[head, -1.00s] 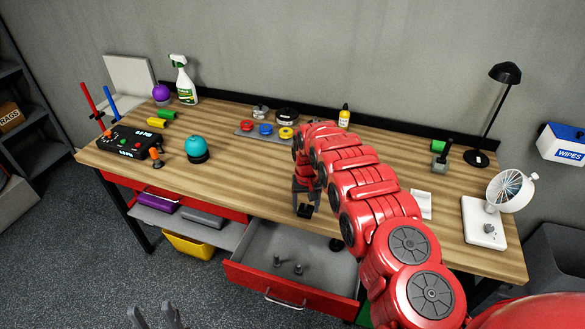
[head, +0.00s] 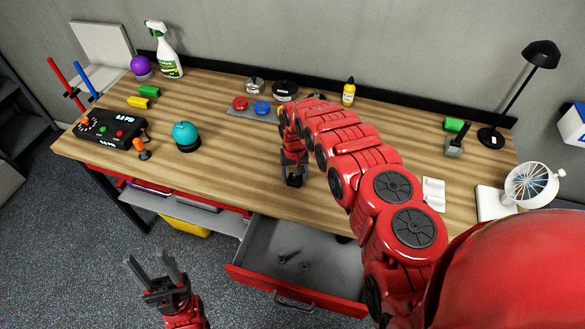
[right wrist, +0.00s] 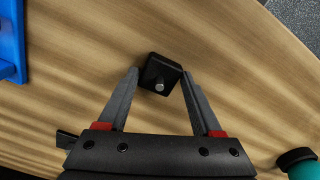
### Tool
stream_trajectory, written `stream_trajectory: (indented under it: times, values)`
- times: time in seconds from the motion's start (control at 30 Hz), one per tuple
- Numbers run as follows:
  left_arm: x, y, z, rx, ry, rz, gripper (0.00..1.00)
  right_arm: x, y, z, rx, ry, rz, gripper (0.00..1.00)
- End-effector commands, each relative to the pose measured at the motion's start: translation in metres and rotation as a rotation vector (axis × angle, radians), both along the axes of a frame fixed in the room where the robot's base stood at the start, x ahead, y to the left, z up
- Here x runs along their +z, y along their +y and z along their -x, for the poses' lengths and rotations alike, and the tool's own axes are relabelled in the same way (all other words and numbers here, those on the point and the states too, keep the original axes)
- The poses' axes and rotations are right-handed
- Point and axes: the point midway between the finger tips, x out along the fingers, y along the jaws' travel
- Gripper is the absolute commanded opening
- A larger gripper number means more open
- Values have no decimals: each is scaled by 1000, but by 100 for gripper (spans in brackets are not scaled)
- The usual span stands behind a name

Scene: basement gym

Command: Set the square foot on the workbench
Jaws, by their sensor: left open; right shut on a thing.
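The square foot (right wrist: 160,72) is a small black block with a metal stud, between the fingertips of my right gripper (right wrist: 160,80) in the right wrist view. In the head view my right gripper (head: 293,170) points down over the front middle of the workbench (head: 225,160), shut on the foot (head: 294,181). The foot is at or just above the wood; I cannot tell if it touches. My left gripper (head: 151,264) is open and empty, low in front of the bench, over the floor.
An open red drawer (head: 300,293) below the bench edge holds small dark parts. A teal dome (head: 186,134), a control box (head: 110,129), a tray with colored discs (head: 243,111), a white fan (head: 530,187) and a lamp (head: 540,55) stand around. Bare wood lies left of my right gripper.

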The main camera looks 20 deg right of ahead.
Motion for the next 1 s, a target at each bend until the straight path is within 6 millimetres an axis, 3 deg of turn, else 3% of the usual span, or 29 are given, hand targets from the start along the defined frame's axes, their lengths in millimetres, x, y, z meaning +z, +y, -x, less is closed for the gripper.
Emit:
stream_trajectory:
  times: [0.03, 0.07, 0.37, 0.4, 0.57, 1.0]
  values:
    - [0, 0, 0, 0, 0, 0, 50, -1, 0, 0, 0, -1, 0, 11]
    - [0, 0, 0, 0, 0, 0, 50, 0, 0, 0, 0, -2, 0, 2]
    - [-6, 0, 0, 0, 0, 0, 50, -6, 0, 0, 0, -1, 0, 1]
    - [-5, 0, 0, 0, 0, 0, 50, -6, 0, 0, 0, -1, 0, 69]
    - [-4, 0, 0, 0, 0, 0, 50, -5, 0, 0, 0, -1, 0, 98]
    - [-2, 0, 0, 0, 0, 0, 50, 4, 0, -2, 1, -3, 1, 98]
